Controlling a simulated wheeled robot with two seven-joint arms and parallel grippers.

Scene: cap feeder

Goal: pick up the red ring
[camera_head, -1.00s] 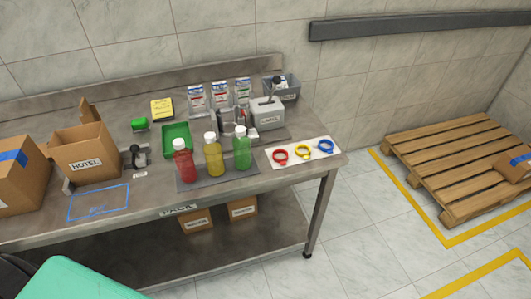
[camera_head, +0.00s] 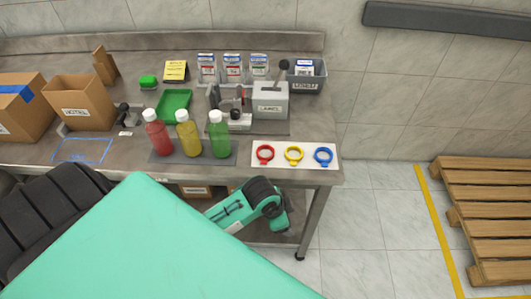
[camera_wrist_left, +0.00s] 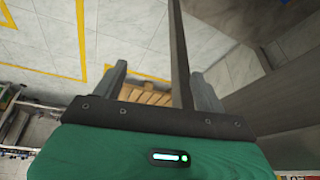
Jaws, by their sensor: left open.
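The red ring (camera_head: 265,155) lies on a white board (camera_head: 257,164) at the right front of the steel table, left of a yellow ring (camera_head: 294,155) and a blue ring (camera_head: 324,156). In the left wrist view my left gripper (camera_wrist_left: 158,72) is open, with its two fingers apart and no ring between them. That view shows floor, the pallet and a dark upright post beyond the fingers, and no rings. In the head view the left gripper's fingers cannot be seen. My right gripper is in neither view.
Red, yellow and green bottles (camera_head: 219,135) stand just left of the board on a grey mat. A grey labelled box (camera_head: 270,100) stands behind it. A cardboard box (camera_head: 78,103) is farther left. A wooden pallet (camera_head: 490,215) lies on the right floor.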

